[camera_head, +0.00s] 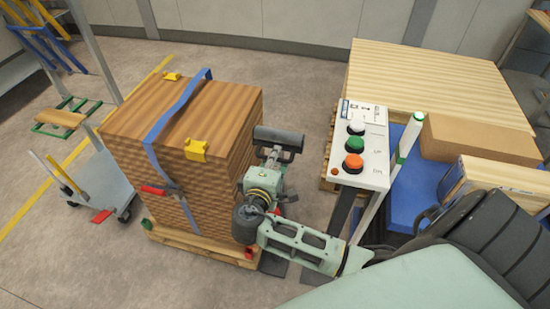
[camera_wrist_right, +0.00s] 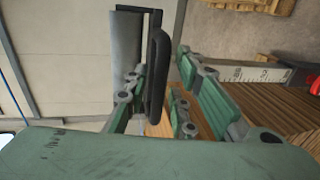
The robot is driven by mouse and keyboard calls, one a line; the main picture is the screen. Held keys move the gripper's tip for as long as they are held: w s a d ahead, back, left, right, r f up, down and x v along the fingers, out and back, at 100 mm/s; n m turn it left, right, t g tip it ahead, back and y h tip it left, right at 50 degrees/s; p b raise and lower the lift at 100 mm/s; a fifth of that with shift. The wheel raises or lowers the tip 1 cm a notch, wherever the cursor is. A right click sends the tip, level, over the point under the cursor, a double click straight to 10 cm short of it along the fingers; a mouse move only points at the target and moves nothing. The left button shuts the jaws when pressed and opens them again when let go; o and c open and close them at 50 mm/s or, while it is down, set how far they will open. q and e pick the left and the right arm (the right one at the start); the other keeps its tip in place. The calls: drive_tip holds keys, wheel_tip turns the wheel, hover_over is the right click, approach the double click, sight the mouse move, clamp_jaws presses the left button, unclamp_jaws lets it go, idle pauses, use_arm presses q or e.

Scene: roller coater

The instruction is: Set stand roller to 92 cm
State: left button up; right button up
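The stand roller (camera_head: 278,138) is a dark grey cylinder in a black bracket, between the strapped stack and the control panel. It also shows in the right wrist view (camera_wrist_right: 128,50). A pale scale with dark numbers (camera_wrist_right: 268,73) shows there; its exact reading is too small to tell. My right gripper (camera_head: 270,168) is just below the roller in the head view and hides most of the stand's post. In the wrist view its green fingers are spread beside the black bracket (camera_wrist_right: 155,65); I cannot tell whether they touch it. My left gripper is not in view.
A strapped wood stack (camera_head: 210,125) on a pallet stands close left of my right gripper. A cart (camera_head: 100,185) is at left.

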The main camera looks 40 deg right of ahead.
clamp_jaws()
wheel_tip(320, 180, down, 6)
drive_tip(key=b, duration=0.4)
drive_tip(key=shift+o, duration=1.3)
unclamp_jaws()
drive_tip(key=shift+r, duration=0.15)
